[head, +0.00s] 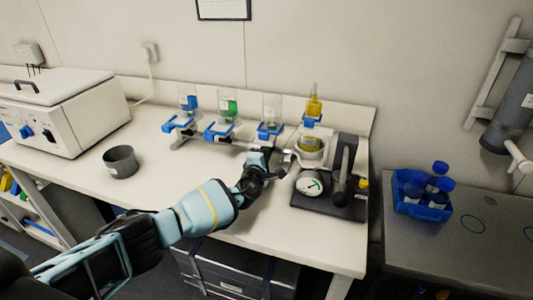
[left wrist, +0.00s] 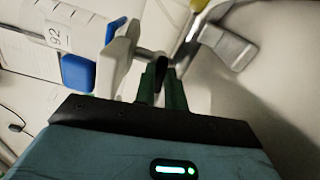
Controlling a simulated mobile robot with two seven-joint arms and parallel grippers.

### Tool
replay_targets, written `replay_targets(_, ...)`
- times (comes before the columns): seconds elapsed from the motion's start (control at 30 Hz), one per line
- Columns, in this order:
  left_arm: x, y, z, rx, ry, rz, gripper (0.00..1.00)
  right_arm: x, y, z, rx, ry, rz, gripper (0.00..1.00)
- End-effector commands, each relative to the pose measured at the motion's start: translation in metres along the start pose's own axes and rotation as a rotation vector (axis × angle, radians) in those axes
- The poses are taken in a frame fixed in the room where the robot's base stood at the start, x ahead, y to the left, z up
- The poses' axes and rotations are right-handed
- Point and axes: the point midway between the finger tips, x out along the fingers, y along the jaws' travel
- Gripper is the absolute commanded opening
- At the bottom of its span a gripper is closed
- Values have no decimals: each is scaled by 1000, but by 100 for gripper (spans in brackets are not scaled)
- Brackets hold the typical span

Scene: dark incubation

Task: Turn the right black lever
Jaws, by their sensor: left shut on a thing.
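My left gripper (head: 267,156) reaches from the lower left to the front of the glassware rack, below its right part. In the left wrist view its two green fingers (left wrist: 161,82) are closed around a small dark piece (left wrist: 159,93), which looks like the right black lever. The lever sits by a metal rod and a white fitting (left wrist: 118,58). In the head view the lever is mostly hidden by the gripper. My right gripper is not in view.
Glass vessels in blue holders, one with blue liquid (head: 188,103) and one with green (head: 229,108), stand behind the gripper. A dark device with a round gauge (head: 309,184) is close on the right. A grey pot (head: 120,161) stands left; the bench front is clear.

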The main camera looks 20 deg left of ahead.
Motion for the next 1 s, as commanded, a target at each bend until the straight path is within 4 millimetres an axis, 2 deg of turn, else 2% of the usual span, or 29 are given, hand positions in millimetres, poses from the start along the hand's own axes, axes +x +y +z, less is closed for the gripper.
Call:
replay_targets(0.3, 0, 0, 0, 129, 0, 0, 0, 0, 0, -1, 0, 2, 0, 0)
replay_targets(0.87, 0, -1, 0, 160, 0, 0, 0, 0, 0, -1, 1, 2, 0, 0)
replay_targets(0.9, 0, -1, 0, 159, 0, 0, 14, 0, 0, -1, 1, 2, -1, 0)
replay_targets(1.0, 0, -1, 0, 159, 0, 0, 27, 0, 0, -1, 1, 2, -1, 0)
